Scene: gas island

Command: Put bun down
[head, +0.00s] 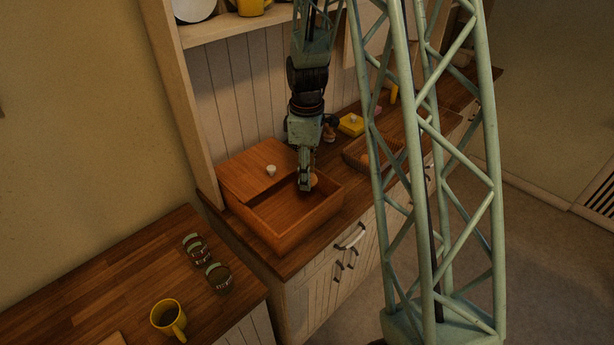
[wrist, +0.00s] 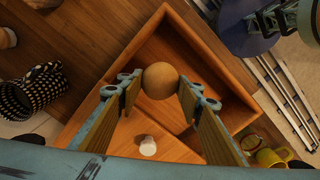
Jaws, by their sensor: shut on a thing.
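My gripper (head: 305,185) is shut on a round tan bun (wrist: 160,80). In the wrist view the bun sits between the two fingertips, and it also shows partly beside the fingers in the head view (head: 313,180). The gripper points down over the open part of a wooden box (head: 290,238) on the counter. The box's lid (head: 243,172) with a white knob (head: 271,170) covers its back left part. The bun appears over the box, near its far right wall in the head view; its height above the floor of the box is unclear.
A basket (head: 352,157) and a yellow butter dish-like object (head: 351,125) stand right of the box. Shelf uprights (head: 175,100) rise behind the box.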

